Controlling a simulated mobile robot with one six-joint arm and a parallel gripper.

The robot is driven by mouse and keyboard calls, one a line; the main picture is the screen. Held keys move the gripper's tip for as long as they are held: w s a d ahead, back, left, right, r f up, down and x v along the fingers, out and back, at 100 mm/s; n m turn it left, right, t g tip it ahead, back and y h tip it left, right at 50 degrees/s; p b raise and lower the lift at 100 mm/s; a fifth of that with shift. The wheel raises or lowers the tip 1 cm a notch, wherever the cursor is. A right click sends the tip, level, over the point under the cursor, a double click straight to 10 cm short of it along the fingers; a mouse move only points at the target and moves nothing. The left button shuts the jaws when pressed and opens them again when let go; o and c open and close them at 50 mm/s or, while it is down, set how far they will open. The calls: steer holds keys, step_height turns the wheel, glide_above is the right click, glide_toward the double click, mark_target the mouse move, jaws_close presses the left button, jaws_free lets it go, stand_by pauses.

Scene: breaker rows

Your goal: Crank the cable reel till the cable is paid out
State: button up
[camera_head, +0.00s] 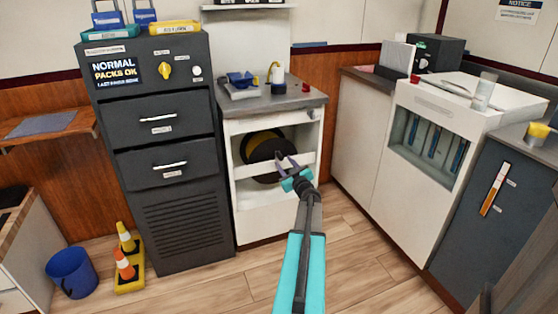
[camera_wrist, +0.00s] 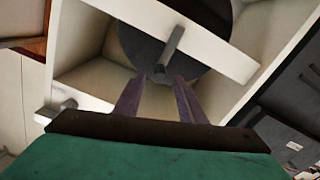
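The cable reel (camera_head: 258,147) sits in the open upper bay of a white cabinet, a dark disc with yellow cable showing behind it. In the wrist view the reel's dark grey disc (camera_wrist: 145,45) fills the top middle. A grey crank handle (camera_wrist: 172,48) sticks out from it toward my gripper. My gripper (camera_head: 292,163) is in front of the reel, its fingers spread. In the wrist view my gripper (camera_wrist: 158,80) has the handle's near end between or just beyond its fingertips, with gaps at both sides. I cannot tell whether it touches.
A white crossbar (camera_head: 300,162) runs across the cabinet front close to my gripper. A dark drawer cabinet (camera_head: 165,140) stands to the left and a white unit (camera_head: 430,165) to the right. Cones (camera_head: 126,260) and a blue bucket (camera_head: 72,272) stand on the floor at left.

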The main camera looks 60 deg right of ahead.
mark_target(282, 159)
steer(key=shift+b+x, duration=0.5)
steer(key=shift+x, duration=2.45)
jaws_close()
steer(key=shift+a, duration=0.25)
steer(key=shift+s+d, duration=0.1)
steer(key=shift+d, duration=0.15)
